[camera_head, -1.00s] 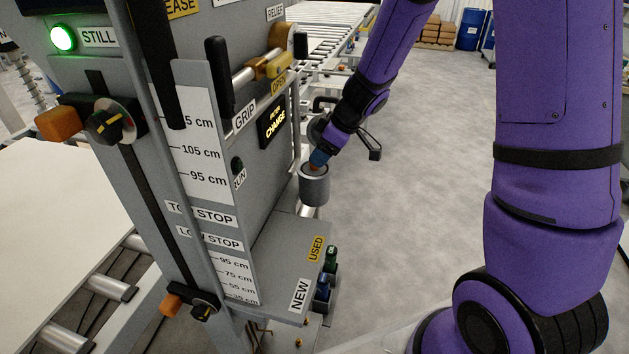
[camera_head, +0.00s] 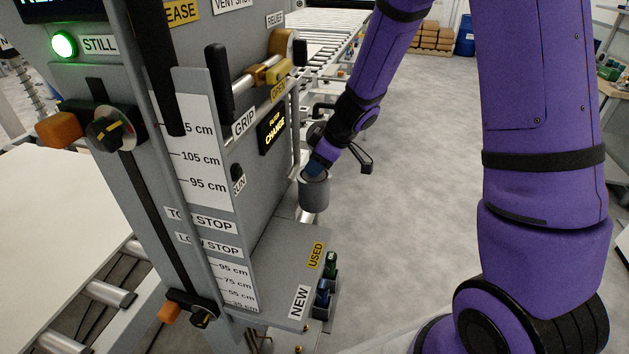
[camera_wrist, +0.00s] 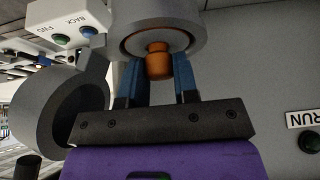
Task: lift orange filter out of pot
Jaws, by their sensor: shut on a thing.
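The grey cylindrical pot (camera_head: 314,194) hangs at the right side of the machine in the head view. In the wrist view its open mouth (camera_wrist: 190,22) is at the top. The orange filter (camera_wrist: 158,62) shows in that mouth, its outer end sticking out; the rest is hidden inside the pot. My gripper (camera_wrist: 159,72) has its blue fingers on either side of the filter's end and is shut on it. In the head view my gripper (camera_head: 317,167) is at the pot's top and hides the filter.
A grey round hollow part (camera_wrist: 60,112) stands close to my gripper in the wrist view. A rack with dark and green cartridges (camera_head: 326,288) sits on the ledge by the USED and NEW labels. The machine's panel (camera_head: 262,190) is close on the left; open floor (camera_head: 410,200) lies right.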

